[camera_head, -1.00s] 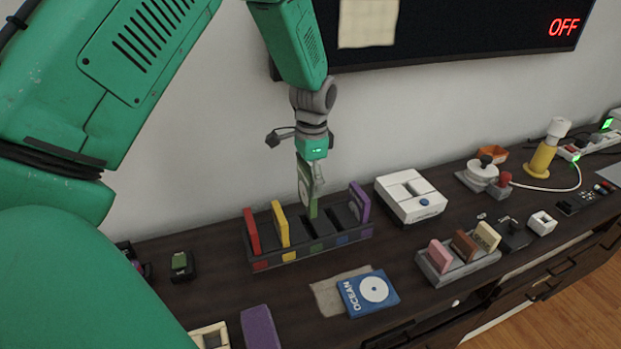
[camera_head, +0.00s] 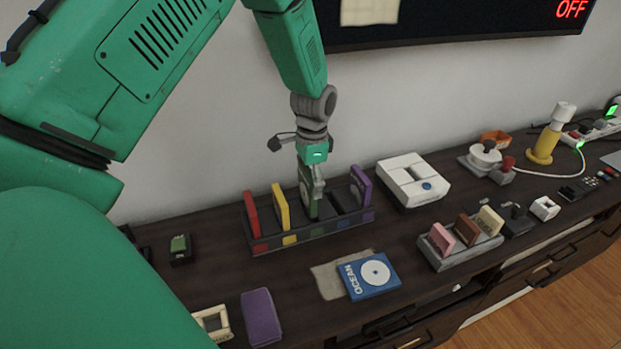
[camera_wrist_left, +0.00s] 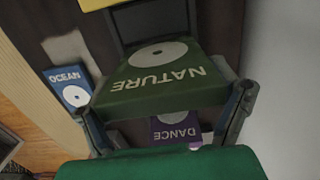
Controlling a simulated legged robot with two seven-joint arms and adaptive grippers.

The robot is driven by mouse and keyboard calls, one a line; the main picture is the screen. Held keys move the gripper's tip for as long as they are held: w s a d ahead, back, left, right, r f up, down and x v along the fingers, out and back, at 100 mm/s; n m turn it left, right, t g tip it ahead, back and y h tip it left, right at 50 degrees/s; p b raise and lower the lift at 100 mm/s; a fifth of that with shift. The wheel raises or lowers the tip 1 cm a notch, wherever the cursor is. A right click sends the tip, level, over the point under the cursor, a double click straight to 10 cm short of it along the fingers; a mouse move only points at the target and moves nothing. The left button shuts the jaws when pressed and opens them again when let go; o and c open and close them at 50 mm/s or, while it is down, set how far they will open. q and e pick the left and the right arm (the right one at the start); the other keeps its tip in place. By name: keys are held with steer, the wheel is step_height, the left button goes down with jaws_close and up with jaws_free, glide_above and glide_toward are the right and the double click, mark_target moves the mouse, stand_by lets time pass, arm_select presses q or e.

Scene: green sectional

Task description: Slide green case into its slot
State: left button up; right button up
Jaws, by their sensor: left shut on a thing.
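The green case (camera_wrist_left: 165,80), labelled NATURE, is held between the fingers of my left gripper (camera_wrist_left: 165,110) in the left wrist view. In the head view my left gripper (camera_head: 311,183) is above the dark slotted rack (camera_head: 312,236), with the green case (camera_head: 309,203) upright and its lower part down among the dividers at the green-marked slot. How deep it sits is hard to tell. A red case (camera_head: 251,213) and a yellow case (camera_head: 281,207) stand to its left, and a purple case (camera_head: 361,186) to its right. My right gripper is not in view.
A blue OCEAN case (camera_head: 368,278) lies flat in front of the rack. A white console (camera_head: 413,180) stands to the right, and a grey holder (camera_head: 462,256) with three small cases is at front right. A purple case (camera_head: 261,317) lies near the front edge.

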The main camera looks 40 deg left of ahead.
arm_select(q)
steer(key=shift+d+r, duration=0.15)
steer(key=shift+d, duration=0.15)
steer(key=shift+a+p, duration=0.15)
steer(key=shift+p, duration=0.15)
steer(key=shift+a, duration=0.15)
stand_by(0.6)
steer(key=shift+d+p, duration=0.2)
steer(key=shift+p, duration=0.25)
steer(key=shift+p, duration=0.3)
stand_by(0.4)
